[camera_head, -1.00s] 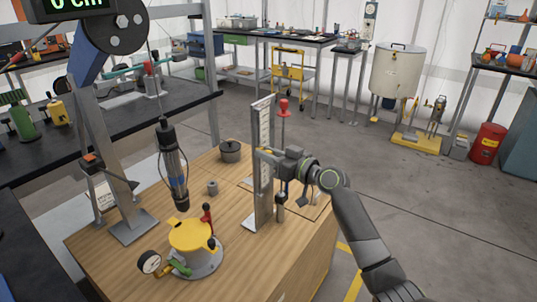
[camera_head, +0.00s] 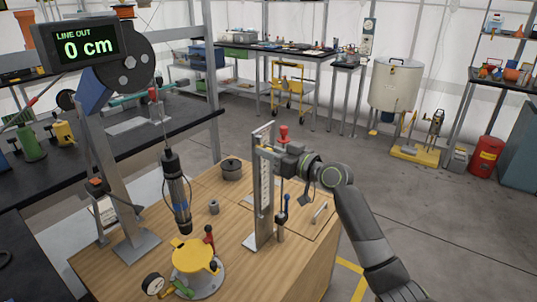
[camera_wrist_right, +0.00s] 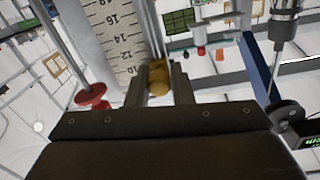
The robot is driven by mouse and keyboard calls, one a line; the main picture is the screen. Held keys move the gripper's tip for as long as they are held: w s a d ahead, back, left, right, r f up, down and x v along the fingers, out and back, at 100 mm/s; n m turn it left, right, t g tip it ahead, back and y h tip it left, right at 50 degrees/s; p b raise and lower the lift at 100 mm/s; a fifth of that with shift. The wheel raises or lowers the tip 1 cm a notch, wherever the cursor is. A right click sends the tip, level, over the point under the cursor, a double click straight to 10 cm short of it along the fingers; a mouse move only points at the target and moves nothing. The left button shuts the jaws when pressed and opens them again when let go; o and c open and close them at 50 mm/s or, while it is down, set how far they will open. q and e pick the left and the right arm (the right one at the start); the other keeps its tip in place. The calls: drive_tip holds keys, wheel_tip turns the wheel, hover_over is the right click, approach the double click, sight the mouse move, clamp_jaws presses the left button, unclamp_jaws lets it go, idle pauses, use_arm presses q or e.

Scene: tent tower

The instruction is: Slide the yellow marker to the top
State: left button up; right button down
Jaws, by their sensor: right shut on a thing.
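The marker is hard to make out there. My left gripper is not in view.
A red knob on a rod (camera_head: 284,133) stands close behind the scale. A display (camera_head: 80,45) reads 0 cm.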

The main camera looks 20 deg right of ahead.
drive_tip(key=shift+r, duration=0.35)
drive_tip(key=c, duration=1.3)
unclamp_jaws()
drive_tip(key=shift+f, duration=0.1)
drive_tip(key=shift+d, duration=0.1)
drive_tip(key=shift+s+d+f, duration=0.1)
drive_tip(key=shift+s+d, duration=0.1)
drive_tip(key=shift+s, duration=0.15)
use_arm(q)
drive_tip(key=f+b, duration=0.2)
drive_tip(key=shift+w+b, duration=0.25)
drive_tip(key=shift+b, duration=0.1)
use_arm(e)
drive_tip(key=v, duration=1.6)
drive_tip(key=shift+s+d, duration=0.15)
drive_tip(key=shift+s, duration=0.05)
